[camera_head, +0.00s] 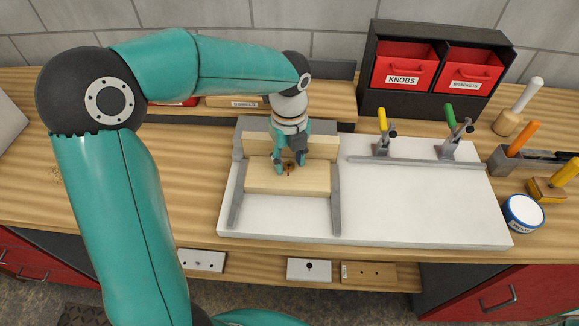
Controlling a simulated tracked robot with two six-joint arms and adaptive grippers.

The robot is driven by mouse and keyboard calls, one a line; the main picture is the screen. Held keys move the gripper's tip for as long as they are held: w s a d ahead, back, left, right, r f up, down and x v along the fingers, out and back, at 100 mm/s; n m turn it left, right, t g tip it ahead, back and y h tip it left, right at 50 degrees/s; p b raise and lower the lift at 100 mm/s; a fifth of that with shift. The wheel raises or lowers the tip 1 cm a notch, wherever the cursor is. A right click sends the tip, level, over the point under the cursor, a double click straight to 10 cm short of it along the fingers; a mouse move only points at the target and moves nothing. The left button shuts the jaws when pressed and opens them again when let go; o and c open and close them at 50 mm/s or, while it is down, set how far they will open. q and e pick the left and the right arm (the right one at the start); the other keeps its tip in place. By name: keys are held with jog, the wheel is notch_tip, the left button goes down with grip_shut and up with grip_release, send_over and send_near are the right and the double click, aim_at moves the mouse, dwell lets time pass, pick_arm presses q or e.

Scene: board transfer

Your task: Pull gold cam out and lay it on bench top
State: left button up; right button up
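A pale wooden board (312,184) sits in the grey fixture on the left part of the white bench plate. A small dark gold-brown piece (289,167), which looks like the gold cam, is at the board's upper middle. My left gripper (290,167) points down over it, with its two fingers apart on either side of the piece. I see no clear contact between fingers and piece, and the fingers partly hide it. The wooden bench top (130,178) is bare left of the plate. My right gripper is not in view.
Two toggle clamps with yellow (382,118) and green (450,116) handles stand on the plate (420,205). Red bins (404,66) stand behind. A white and blue tin (523,214) and handled tools are at right. The left bench has free room.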

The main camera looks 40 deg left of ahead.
aim_at(289, 165)
pick_arm(q)
grip_shut()
jog(key=shift+r, duration=0.2)
jog(key=shift+r+p, duration=1.05)
jog(key=shift+p, duration=0.05)
jog(key=shift+r, duration=0.1)
jog(key=shift+s+r+p, duration=0.1)
jog(key=shift+r+p, duration=1.9)
jog(key=shift+r, duration=0.15)
